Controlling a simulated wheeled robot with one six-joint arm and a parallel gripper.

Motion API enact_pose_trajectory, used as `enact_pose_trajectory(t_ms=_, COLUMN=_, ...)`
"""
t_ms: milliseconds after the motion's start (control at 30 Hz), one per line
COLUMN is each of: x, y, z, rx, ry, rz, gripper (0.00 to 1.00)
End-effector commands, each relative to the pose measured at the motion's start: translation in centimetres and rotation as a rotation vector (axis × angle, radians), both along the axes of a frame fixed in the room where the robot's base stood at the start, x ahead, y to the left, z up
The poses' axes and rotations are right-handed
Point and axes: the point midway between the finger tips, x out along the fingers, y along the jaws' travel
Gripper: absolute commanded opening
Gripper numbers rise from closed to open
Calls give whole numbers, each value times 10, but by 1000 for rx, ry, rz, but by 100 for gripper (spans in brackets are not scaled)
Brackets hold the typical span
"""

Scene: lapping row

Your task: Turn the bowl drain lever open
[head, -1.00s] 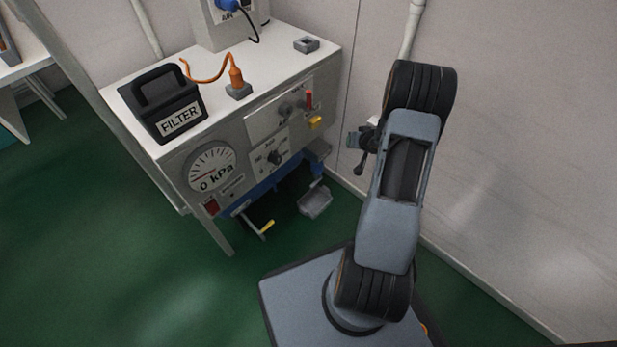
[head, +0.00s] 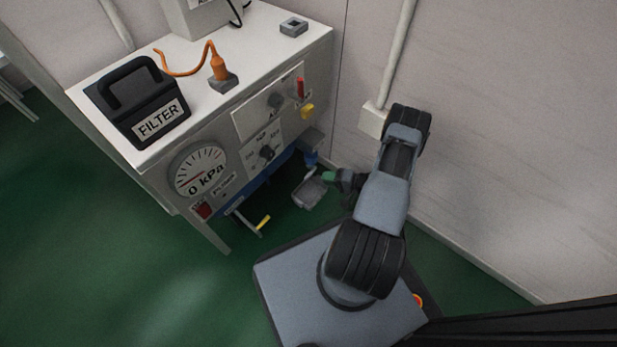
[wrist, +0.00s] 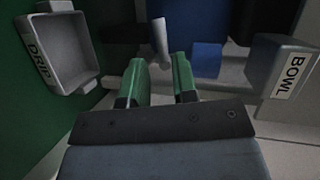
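In the wrist view a pale grey lever (wrist: 161,42) hangs ahead of my gripper (wrist: 159,68), in line with the gap between its two green fingers. The fingers are apart and nothing is seen between them; the lever appears beyond their tips, and I cannot tell how far.
A grey tray labelled DRIP (wrist: 62,52) is left of the fingers; it also shows in the head view (head: 309,193). A yellow-tipped handle (head: 263,223) sticks out under the bench front. The bench top (head: 262,62) overhangs this area. A wall pipe box (head: 372,121) is at right.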

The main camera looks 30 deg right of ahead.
Motion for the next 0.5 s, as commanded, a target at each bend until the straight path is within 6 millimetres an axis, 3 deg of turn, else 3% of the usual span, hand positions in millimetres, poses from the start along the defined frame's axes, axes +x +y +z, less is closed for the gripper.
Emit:
enact_pose_trajectory(t_ms=200, x=28, y=29, z=-13, rx=-2, ry=0, rz=2, gripper=26)
enact_pose_trajectory(t_ms=500, x=51, y=52, z=-19, rx=-3, ry=0, rz=-3, gripper=26)
